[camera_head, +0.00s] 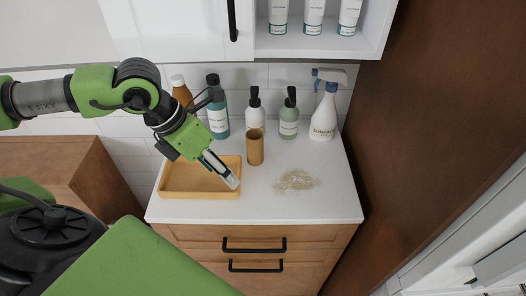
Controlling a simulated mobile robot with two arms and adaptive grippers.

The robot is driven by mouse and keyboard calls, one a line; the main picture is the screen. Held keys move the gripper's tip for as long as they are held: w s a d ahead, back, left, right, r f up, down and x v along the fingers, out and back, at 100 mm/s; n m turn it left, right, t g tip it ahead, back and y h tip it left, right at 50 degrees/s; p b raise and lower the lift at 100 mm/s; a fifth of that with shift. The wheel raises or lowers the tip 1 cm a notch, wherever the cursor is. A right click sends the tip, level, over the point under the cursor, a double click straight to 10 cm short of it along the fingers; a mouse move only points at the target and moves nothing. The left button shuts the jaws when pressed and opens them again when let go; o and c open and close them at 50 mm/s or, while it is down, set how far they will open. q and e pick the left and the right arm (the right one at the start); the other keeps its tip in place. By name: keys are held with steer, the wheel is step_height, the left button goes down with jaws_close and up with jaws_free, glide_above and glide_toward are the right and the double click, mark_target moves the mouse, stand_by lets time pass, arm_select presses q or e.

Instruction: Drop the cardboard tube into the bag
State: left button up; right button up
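The brown cardboard tube (255,148) stands upright on the white countertop, in front of a white pump bottle. My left gripper (232,181) reaches down from the left over the right part of a wooden tray, in front and to the left of the tube. A small gap shows between the gripper and the tube. Its fingers look narrow and close together, but their opening is too small to make out. No bag is visible. My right gripper is not in view.
The shallow wooden tray (176,192) looks empty. Behind stand a brown bottle, a dark bottle (217,118), pump bottles (289,116) and a spray bottle (324,115). Tan residue (295,181) lies on the countertop (325,205). A brown panel (430,130) rises on the right; a cabinet hangs above.

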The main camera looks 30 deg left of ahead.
arm_select(q)
steer(key=w+a+r+y, duration=0.1)
steer(key=a+y, duration=0.1)
steer(key=a, duration=0.2)
steer(key=t+p, duration=0.1)
steer(key=p, duration=0.4)
glide_toward(252, 139)
steer(key=shift+s+d+f, duration=0.75)
steer(key=shift+s+f, duration=0.05)
steer(key=shift+f, duration=0.1)
steer(key=x, duration=0.2)
steer(key=p+x, duration=0.1)
steer(key=x, duration=0.1)
steer(key=w+x, duration=0.1)
steer(key=x, duration=0.1)
steer(key=shift+w+d+r, duration=0.1)
steer(key=shift+d+r, duration=0.05)
steer(key=shift+r, duration=0.15)
steer(key=c, duration=0.9)
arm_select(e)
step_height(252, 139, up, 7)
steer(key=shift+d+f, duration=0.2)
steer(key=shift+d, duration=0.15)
